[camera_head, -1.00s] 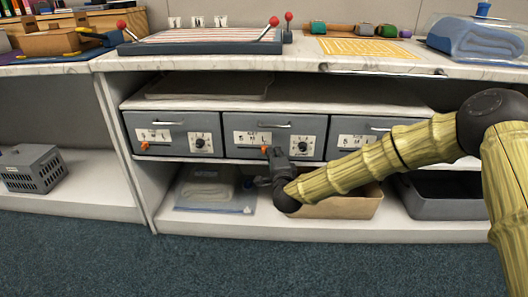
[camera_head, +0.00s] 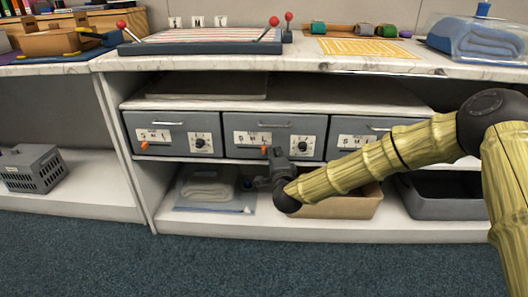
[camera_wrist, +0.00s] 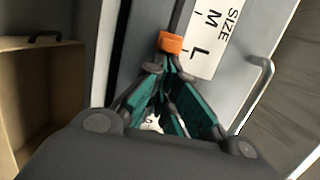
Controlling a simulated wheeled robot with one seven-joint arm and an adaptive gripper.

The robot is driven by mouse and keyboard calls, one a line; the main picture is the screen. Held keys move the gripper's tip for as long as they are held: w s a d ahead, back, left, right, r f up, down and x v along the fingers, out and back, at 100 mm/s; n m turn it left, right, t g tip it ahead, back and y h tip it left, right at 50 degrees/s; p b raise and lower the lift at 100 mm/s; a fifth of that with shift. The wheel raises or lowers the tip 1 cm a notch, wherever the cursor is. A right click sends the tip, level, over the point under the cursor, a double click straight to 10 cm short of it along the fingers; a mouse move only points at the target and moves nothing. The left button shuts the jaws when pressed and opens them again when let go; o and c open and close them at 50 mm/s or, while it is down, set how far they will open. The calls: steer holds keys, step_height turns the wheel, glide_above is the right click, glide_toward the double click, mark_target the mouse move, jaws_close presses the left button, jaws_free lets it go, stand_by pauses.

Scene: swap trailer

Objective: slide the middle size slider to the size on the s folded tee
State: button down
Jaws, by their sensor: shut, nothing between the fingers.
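The middle drawer (camera_head: 310,127) has a white size label (camera_head: 262,138) on its front. Its orange slider (camera_head: 265,151) sits under the L end of the label. In the wrist view the orange slider (camera_wrist: 171,42) is beside the L, just beyond the fingertips. My gripper (camera_wrist: 167,72) is shut and empty, close to the slider; whether it touches cannot be told. A white folded cloth (camera_head: 207,189) lies in a clear bag on the lower shelf; its size mark is not readable in the head view.
The left drawer (camera_head: 180,121) and the right drawer (camera_head: 350,125) flank the middle one. The drawer handle (camera_wrist: 262,80) juts out on the right of the wrist view. A tan bin (camera_head: 340,206) and a dark tray (camera_head: 435,205) stand on the lower shelf.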

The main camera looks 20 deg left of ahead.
steer(key=shift+s+a, duration=0.25)
steer(key=shift+a, duration=0.55)
steer(key=shift+s+a, duration=0.1)
steer(key=shift+a, duration=0.25)
steer(key=shift+s+a+p, duration=0.2)
steer(key=shift+s+a, duration=0.05)
steer(key=shift+a, duration=0.55)
steer(key=shift+s+a+p, duration=0.2)
steer(key=shift+a, duration=0.55)
steer(key=shift+s+a, duration=0.1)
steer(key=shift+a, duration=0.25)
steer(key=shift+s+a, duration=0.15)
steer(key=shift+a, duration=0.35)
steer(key=shift+d, duration=0.2)
steer(key=shift+w+d+p, duration=0.2)
steer(key=shift+d+p, duration=0.15)
steer(key=shift+d, duration=0.15)
steer(key=p, duration=0.4)
glide_toward(256, 148)
steer(key=s, duration=0.3)
steer(key=shift+s+a, duration=0.2)
steer(key=shift+s, duration=0.05)
